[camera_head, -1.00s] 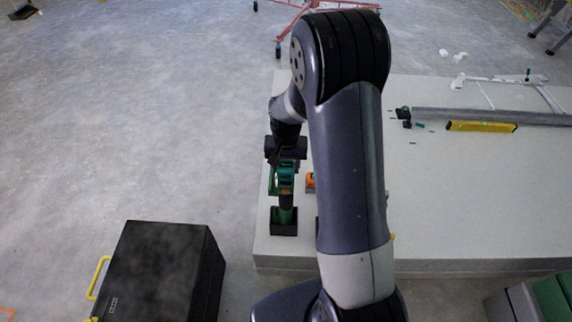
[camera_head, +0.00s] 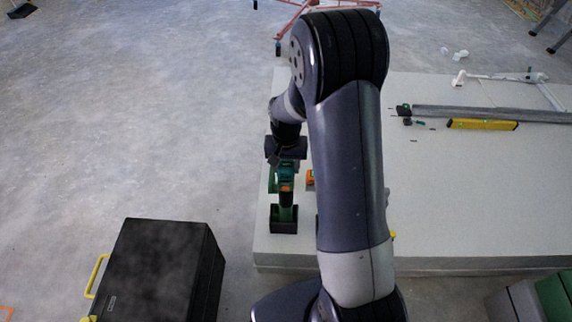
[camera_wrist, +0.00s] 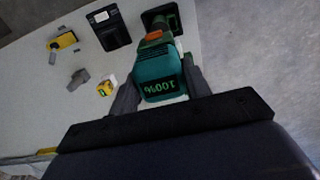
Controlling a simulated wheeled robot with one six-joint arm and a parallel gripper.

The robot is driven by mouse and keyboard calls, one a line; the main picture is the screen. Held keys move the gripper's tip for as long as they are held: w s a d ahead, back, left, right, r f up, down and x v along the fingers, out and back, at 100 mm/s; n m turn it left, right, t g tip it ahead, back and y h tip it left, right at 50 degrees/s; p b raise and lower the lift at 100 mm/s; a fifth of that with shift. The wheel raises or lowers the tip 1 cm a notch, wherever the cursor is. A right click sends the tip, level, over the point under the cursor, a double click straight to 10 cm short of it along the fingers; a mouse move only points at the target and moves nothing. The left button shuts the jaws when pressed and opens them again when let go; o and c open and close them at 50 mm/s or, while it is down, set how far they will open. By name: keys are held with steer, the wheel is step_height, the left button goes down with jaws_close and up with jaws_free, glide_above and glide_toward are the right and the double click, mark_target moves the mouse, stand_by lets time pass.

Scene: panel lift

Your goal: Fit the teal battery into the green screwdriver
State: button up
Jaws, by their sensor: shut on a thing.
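My gripper (camera_wrist: 160,90) is shut on the teal battery (camera_wrist: 162,72), with one finger on each side of it. In the head view the teal battery (camera_head: 286,171) is under my gripper (camera_head: 286,158), in line above the green screwdriver (camera_head: 286,213), which stands in a black holder. Whether the battery touches the screwdriver or sits in it, I cannot tell.
The black holder (camera_head: 284,228) is near the white slab's left front edge. A black charger-like block (camera_wrist: 111,30) and yellow tool (camera_wrist: 63,42) show in the wrist view. A black case (camera_head: 160,270) is on the floor.

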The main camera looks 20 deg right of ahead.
steer(key=o, duration=1.2)
steer(key=shift+c, duration=0.2)
steer(key=shift+r, duration=0.1)
step_height(320, 180, up, 11)
steer(key=p, duration=0.1)
steer(key=shift+f, duration=0.2)
step_height(320, 180, down, 10)
steer(key=shift+f, duration=0.1)
steer(key=shift+r, duration=0.2)
